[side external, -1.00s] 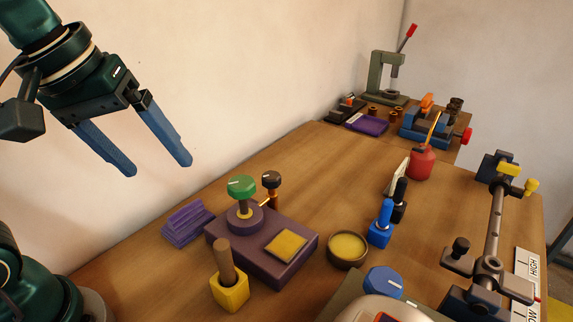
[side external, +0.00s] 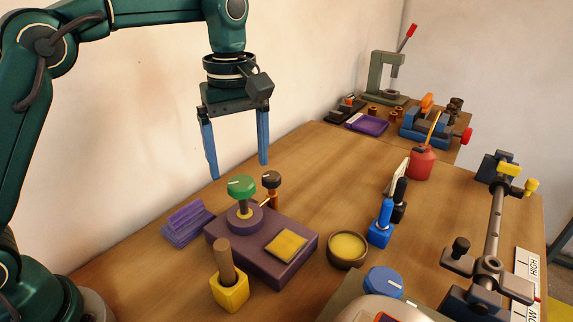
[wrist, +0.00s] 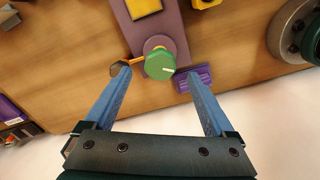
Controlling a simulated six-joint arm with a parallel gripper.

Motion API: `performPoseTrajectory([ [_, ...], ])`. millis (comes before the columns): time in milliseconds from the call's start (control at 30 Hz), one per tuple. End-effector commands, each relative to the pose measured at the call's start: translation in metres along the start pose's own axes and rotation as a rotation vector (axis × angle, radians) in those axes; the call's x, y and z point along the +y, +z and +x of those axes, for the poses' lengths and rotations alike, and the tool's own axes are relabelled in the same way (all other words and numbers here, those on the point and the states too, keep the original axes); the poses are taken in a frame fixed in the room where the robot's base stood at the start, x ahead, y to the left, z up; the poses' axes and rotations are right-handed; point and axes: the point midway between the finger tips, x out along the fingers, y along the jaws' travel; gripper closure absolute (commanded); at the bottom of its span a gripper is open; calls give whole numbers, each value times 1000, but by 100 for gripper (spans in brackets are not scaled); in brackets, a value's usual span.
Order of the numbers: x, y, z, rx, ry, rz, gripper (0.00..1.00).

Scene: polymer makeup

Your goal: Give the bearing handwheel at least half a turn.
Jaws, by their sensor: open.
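A green handwheel (side external: 242,187) with a white mark on top stands upright on a round collar on the purple block (side external: 290,265). A smaller black knob (side external: 271,179) stands just behind it, with an orange rod at its stem. My gripper (side external: 239,170) points down with its blue fingers apart and empty, above and slightly behind the green handwheel. In the wrist view, the green handwheel (wrist: 160,65) appears between the fingertips, and the black knob (wrist: 117,69) is by the left fingertip. No contact is visible.
Purple pads (side external: 187,224) lie left of the block, and a yellow holder with a wooden handle (side external: 231,291) stands in front. A round tin (side external: 347,250), blue bottle (side external: 381,224) and blue knob (side external: 383,281) are to the right. The wall runs close behind.

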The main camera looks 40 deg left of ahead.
Motion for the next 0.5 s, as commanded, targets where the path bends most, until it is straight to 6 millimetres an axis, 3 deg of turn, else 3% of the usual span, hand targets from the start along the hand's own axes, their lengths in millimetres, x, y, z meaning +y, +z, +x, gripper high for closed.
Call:
performPoseTrajectory([
  [300,-1,0,33,-1,-2,1,11],
  [500,-1,0,42,0,1,1,11],
])
